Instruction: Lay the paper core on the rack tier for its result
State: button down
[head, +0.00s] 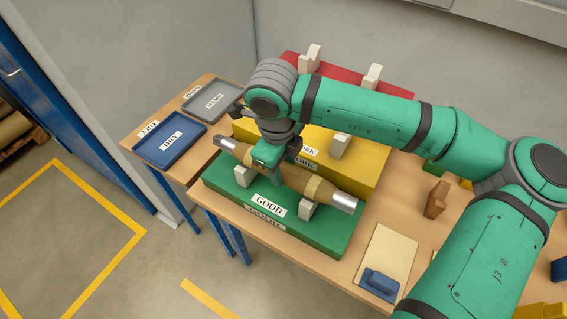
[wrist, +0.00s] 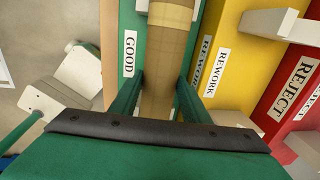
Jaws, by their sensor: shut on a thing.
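The paper core (head: 319,187) is a tan roll with silver metal ends, lying slantwise over the green GOOD tier (head: 237,200). My gripper (head: 268,160) is shut around the core's middle from above. In the wrist view the core (wrist: 165,50) runs between both fingers (wrist: 158,95), beside the GOOD label. White rests (head: 308,209) and (head: 243,176) stand on the green tier near the core. I cannot tell whether the core touches them. The yellow REWORK tier (head: 362,160) rises behind, and the red REJECT tier (head: 290,62) is highest at the back.
A blue tray (head: 168,142) and a grey tray (head: 212,101) are left of the rack. A beige sheet (head: 388,254) with a blue object (head: 379,284) and a brown wooden block (head: 437,200) are at right. My arm passes above the rack's right side.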

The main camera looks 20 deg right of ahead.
jog(key=shift+w, duration=0.1)
jog(key=shift+a, duration=0.1)
jog(key=shift+s+d, duration=0.2)
jog(key=shift+d, duration=0.1)
jog(key=shift+f, duration=0.1)
jog(key=shift+a+f, duration=0.2)
jog(key=shift+f, duration=0.1)
dwell(0.3)
jog(key=c, duration=0.9)
grip_release()
jog(key=r, duration=0.7)
jog(key=s+a+r, duration=0.1)
jog(key=r, duration=0.2)
jog(key=shift+r, duration=0.35)
